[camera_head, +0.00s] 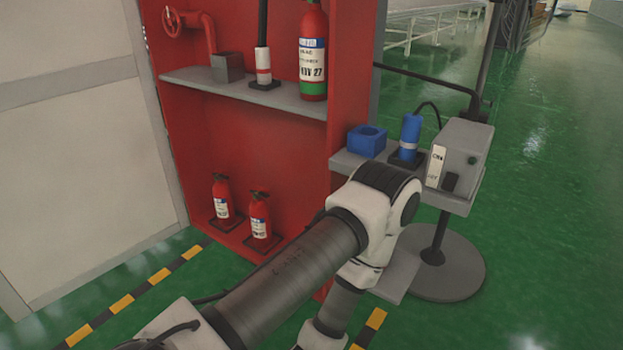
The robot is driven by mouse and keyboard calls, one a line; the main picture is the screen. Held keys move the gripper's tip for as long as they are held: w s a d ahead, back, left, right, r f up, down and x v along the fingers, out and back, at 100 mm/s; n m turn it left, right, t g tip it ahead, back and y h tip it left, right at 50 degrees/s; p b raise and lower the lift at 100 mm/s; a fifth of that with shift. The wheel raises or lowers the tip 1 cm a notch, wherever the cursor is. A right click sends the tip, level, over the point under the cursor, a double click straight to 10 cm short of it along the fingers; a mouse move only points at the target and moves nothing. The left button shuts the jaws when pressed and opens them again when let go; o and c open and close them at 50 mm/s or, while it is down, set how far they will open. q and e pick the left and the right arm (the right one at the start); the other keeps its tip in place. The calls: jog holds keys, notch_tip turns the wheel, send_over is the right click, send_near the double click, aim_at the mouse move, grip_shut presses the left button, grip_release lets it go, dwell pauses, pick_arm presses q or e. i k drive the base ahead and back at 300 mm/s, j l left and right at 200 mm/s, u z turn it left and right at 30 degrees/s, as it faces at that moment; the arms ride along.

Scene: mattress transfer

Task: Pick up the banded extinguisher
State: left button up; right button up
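A large red extinguisher (313,25) with a white label and a green band round its bottom stands upright on the grey shelf (200,79) of the red cabinet, at its right end. Its top is cut off by the picture's edge. Two smaller red extinguishers, one at left (220,191) and one at right (260,208), stand on dark bases at the cabinet's bottom; they have white labels and no green band that I can see. One of my arms crosses the lower middle, bends at its elbow and runs down out of the picture. Neither gripper is in view.
The shelf also holds a grey open box (227,68) and a black cylinder with a white-and-red lower part (263,62). A red valve wheel (173,21) is behind. Right of the cabinet, a stand (345,160) carries a blue block, a blue cylinder and a grey box.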

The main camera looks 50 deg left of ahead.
aim_at(314, 26)
jog(key=u, duration=1.5)
